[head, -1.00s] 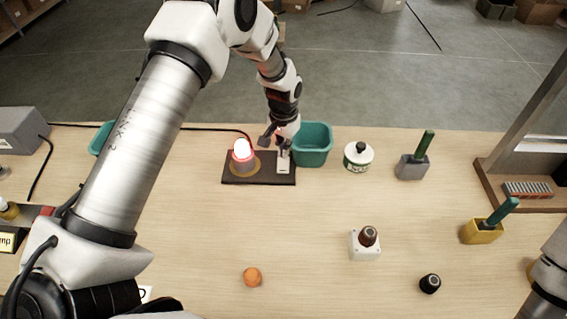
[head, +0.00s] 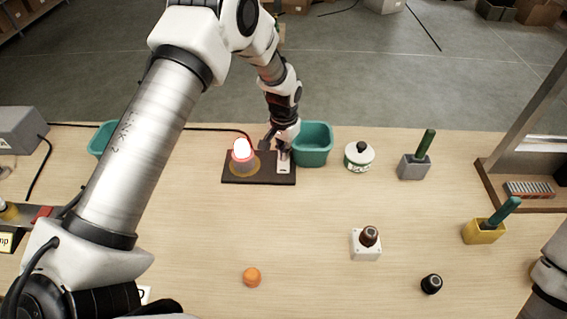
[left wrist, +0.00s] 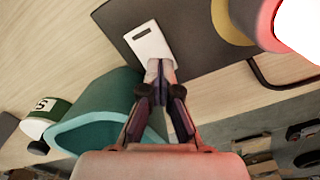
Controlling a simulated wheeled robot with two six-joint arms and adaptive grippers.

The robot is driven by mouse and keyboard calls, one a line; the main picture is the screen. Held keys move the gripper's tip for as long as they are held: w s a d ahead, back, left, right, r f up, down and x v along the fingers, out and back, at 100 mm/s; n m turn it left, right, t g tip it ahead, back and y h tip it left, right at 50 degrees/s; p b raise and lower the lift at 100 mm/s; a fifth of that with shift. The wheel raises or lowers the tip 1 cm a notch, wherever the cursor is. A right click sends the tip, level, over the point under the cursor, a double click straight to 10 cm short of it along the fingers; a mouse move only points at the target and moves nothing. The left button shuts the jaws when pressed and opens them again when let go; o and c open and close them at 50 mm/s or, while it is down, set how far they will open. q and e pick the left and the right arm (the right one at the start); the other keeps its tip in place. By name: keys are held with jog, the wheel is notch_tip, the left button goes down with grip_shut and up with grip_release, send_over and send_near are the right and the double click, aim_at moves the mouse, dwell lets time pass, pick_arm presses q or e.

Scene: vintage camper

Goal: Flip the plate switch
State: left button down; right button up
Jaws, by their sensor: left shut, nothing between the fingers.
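The plate switch (head: 284,168) is a white plate with a dark slot, on the right part of a dark board (head: 258,181). A lamp on the left part of the same board (head: 242,150) glows red-white. My left gripper (head: 283,151) is shut and empty at the far end of the switch. In the left wrist view its closed fingertips (left wrist: 160,70) overlap the near end of the white plate (left wrist: 149,41). I cannot tell whether they press on it, and they hide that end. My right gripper is out of view.
A teal bin (head: 314,160) stands just right of the board, close to my left gripper. A white and green jar (head: 359,158) is farther right. An orange ball (head: 252,277) and a white box with a brown knob (head: 366,247) sit nearer on the table, with clear wood around.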

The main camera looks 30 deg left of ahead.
pick_arm(q)
jog(key=shift+f, duration=0.25)
notch_tip(320, 180, up, 7)
jog(key=p, duration=0.5)
dwell(0.7)
